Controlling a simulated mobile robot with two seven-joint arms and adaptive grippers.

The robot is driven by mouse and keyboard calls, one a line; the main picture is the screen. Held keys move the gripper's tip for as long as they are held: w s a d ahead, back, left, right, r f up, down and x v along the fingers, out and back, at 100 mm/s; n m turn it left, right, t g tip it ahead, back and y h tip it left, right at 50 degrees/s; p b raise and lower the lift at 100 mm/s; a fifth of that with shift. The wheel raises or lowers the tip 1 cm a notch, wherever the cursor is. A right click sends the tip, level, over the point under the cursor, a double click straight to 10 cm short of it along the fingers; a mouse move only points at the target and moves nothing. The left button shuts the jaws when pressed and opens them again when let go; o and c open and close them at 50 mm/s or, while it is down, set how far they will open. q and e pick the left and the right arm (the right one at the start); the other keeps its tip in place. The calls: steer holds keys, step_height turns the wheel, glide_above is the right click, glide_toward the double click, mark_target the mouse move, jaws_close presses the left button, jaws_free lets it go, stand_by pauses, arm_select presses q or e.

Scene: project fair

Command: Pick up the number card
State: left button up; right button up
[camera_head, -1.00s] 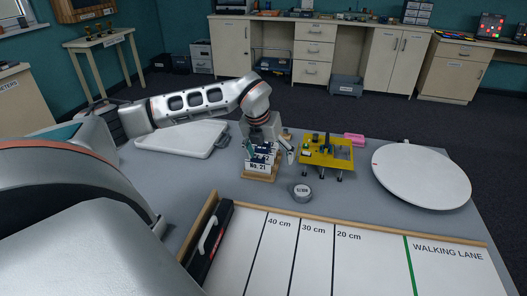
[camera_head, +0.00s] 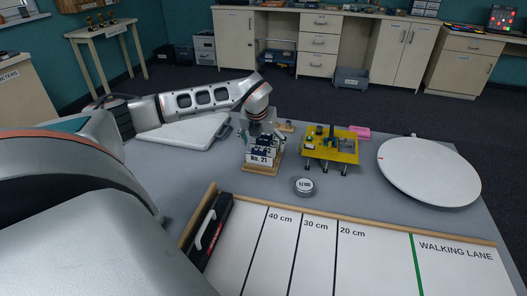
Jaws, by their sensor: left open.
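The number cards (camera_head: 259,160) stand in a wooden holder (camera_head: 261,170) near the middle of the table. The front one reads "No. 21", and others show stacked behind it. My left gripper (camera_head: 260,144) is right above and behind the cards, its fingers open and partly hidden by the arm's wrist and the cards. I cannot tell whether a finger touches a card. My right gripper is not in view.
A yellow legged walker (camera_head: 345,154) stands right of the cards, with a pink tray (camera_head: 361,132) behind it. A round tape (camera_head: 304,185) lies in front. A white board (camera_head: 183,131) lies left, a white disc (camera_head: 428,172) right, and the walking lane (camera_head: 372,262) in front.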

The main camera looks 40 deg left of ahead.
arm_select(q)
steer(key=c, duration=1.1)
steer(key=shift+o, duration=0.2)
steer(key=shift+r, duration=0.1)
